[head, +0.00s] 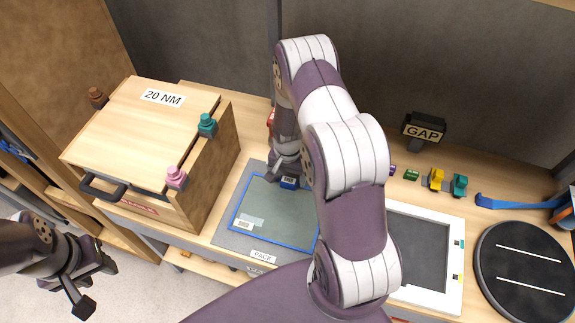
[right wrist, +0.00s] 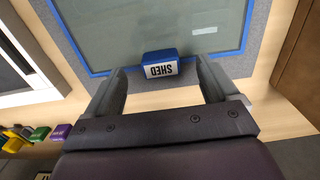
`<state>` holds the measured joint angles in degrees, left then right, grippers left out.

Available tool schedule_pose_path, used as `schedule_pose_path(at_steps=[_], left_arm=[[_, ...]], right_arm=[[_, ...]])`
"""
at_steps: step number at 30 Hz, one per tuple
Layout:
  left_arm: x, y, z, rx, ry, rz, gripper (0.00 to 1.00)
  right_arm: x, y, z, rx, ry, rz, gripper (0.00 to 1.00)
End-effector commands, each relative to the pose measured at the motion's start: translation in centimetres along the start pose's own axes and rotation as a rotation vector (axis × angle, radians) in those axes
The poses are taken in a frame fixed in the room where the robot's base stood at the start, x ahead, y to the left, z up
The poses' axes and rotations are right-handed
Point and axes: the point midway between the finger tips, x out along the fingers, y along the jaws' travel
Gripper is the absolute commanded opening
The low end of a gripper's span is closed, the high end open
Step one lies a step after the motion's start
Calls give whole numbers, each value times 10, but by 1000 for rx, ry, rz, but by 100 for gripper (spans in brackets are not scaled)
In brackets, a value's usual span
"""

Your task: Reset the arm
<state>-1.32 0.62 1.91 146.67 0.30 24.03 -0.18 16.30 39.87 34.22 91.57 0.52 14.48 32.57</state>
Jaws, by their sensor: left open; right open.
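My right arm reaches across the middle of the head view. My right gripper (head: 287,176) is low over the far edge of a blue-framed glass pane. In the right wrist view the right gripper (right wrist: 160,75) has its fingers apart, with a small blue block marked SHED (right wrist: 162,63) between or just beyond the tips. The block (head: 289,183) also shows in the head view, at the pane's far edge. I cannot tell if the fingers touch it. My left gripper (head: 96,284) is open and empty at the lower left, over the floor in front of the bench.
The pane (head: 250,211) lies on a grey mat marked PACK (head: 228,236). A wooden box marked 20 NM (head: 130,112) with a black handle stands left. Right are a GAP sign (head: 424,130), small coloured blocks (head: 436,179), a white-framed panel (head: 451,240) and a black disc (head: 525,270).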

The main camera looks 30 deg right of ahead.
Motion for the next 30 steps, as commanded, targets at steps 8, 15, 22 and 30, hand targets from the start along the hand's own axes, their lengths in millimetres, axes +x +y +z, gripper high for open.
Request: schedule_pose_path(at_steps=[8,15,22,30], left_arm=[[17,0,2,0,0,0,43],[18,0,2,0,0,0,43],[18,0,2,0,0,0,43],[38,0,5,0,0,0,43]], right_arm=[[-65,0,-1,0,4,-2,87],[-83,0,0,0,0,0,87],[-78,8,12,-124,-25,14,87],[-147,27,122,-730,5,-1,87]])
